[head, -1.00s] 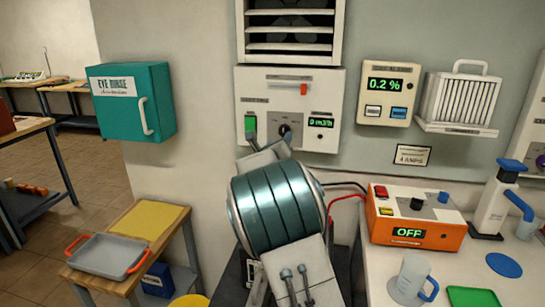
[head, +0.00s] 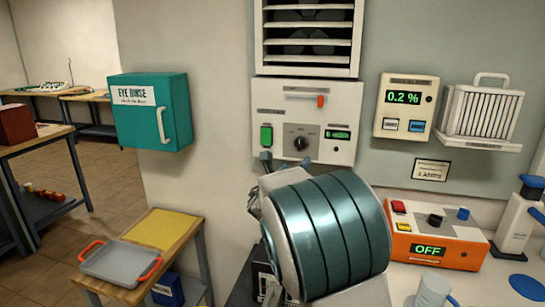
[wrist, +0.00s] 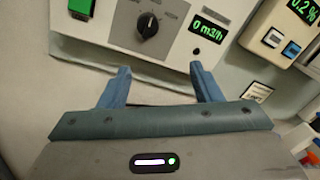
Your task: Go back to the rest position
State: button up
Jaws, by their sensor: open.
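My gripper (wrist: 160,82) is open and empty, with its two blue fingers apart in the wrist view. It points at the lower part of the white fan control panel (wrist: 200,15), with a visible gap. In the head view the panel (head: 338,150) hangs below the vent, and my teal-banded arm stands in front of and below it. There the gripper is mostly hidden behind the arm. The panel has a green switch (head: 266,136), a black dial (head: 300,143), a red-tipped slider (head: 320,101) and a small green display, which reads 0 m3/h in the wrist view.
An orange supply (head: 435,245) reading OFF stands on the bench at right. A 0.2 % meter (head: 407,106) and a caged heater-like unit (head: 482,112) are on the wall. A teal eye rinse box (head: 150,112) and a small table with a grey tray (head: 120,263) are at left.

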jog(key=s+d+f+m+g, duration=0.45)
jog(key=s+d+m, duration=0.25)
jog(key=s+m, duration=0.35)
jog(key=s+d+f+m+g, duration=0.3)
jog(key=s+d+m+g, duration=0.35)
jog(key=s+m, duration=0.4)
jog(key=s+a+f+m+g+y, duration=0.1)
jog(key=s+a+f+m+y, duration=0.2)
jog(key=s+a+m, duration=0.2)
jog(key=s+a+f+m+g+y, duration=0.1)
jog(key=s+a+m+y, duration=0.3)
jog(key=s+m, duration=0.6)
jog(key=shift+s+a+f+m+g+y, duration=0.35)
jog(key=shift+s+a+f, duration=0.4)
jog(key=shift+s, duration=1.3)
jog(key=shift+d+f, duration=0.15)
